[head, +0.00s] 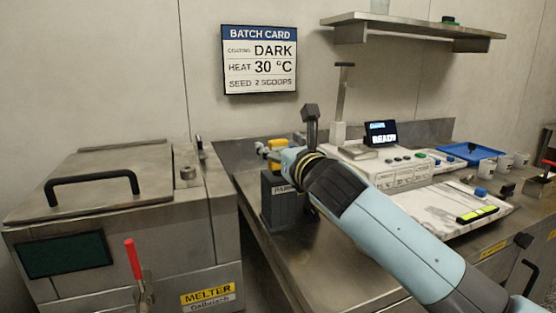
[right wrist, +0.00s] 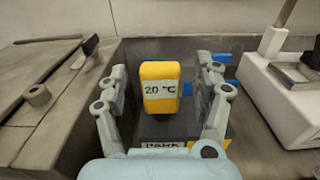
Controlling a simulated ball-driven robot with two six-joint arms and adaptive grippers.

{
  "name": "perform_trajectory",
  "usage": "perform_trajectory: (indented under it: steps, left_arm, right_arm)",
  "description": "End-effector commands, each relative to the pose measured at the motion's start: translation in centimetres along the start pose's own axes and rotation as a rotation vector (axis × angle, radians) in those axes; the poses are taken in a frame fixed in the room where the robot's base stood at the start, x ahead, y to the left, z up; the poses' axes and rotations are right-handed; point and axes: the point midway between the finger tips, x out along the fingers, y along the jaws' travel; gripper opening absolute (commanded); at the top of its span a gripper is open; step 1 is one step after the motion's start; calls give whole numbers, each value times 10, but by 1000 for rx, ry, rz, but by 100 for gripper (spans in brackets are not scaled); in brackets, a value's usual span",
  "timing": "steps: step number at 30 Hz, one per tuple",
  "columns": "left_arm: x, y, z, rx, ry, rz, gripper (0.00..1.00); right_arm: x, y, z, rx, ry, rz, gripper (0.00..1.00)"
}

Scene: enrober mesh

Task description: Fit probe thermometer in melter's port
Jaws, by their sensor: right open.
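The probe thermometer has a yellow body marked 20 °C (right wrist: 160,85) and stands upright in a dark holder block (right wrist: 160,128). In the head view the yellow body (head: 276,163) is partly hidden by my right gripper, with the dark block (head: 272,205) below. My right gripper (right wrist: 163,78) is open, one finger on each side of the yellow body, with gaps visible. The melter (head: 110,240) stands at the left with a lid. A short round metal fitting, apparently its port (head: 187,173), rises from its top and also shows in the right wrist view (right wrist: 38,95). My left gripper is not in view.
A batch card (head: 260,60) on the wall reads DARK, 30 °C, 2 scoops. The melter has a black lid handle (head: 93,185) and a red-handled lever (head: 133,258). A white machine (head: 385,165), marble slab (head: 450,210) and blue tray (head: 468,151) occupy the right.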

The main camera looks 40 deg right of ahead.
Motion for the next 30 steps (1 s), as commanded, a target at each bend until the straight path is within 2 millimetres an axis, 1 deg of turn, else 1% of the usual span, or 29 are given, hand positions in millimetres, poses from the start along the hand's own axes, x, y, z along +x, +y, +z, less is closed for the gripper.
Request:
perform_trajectory:
  steps: [1, 4, 11, 16, 25, 26, 30]
  left_arm:
    - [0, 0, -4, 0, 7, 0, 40]
    - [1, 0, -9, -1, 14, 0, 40]
    - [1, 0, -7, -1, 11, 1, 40]
    - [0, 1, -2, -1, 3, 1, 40]
    - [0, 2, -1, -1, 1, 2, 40]
    - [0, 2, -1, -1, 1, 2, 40]
    - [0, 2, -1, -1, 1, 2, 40]
  right_arm:
    - [7, 0, 0, 1, -1, 0, 67]
    - [15, 0, 0, -1, 0, 0, 67]
    - [16, 0, 0, 0, 1, 0, 67]
    - [16, 0, -1, 0, 1, 0, 45]
    - [16, 0, -1, 0, 1, 0, 6]
    - [16, 0, 0, 0, 0, 1, 4]
    - [16, 0, 0, 0, 0, 1, 4]
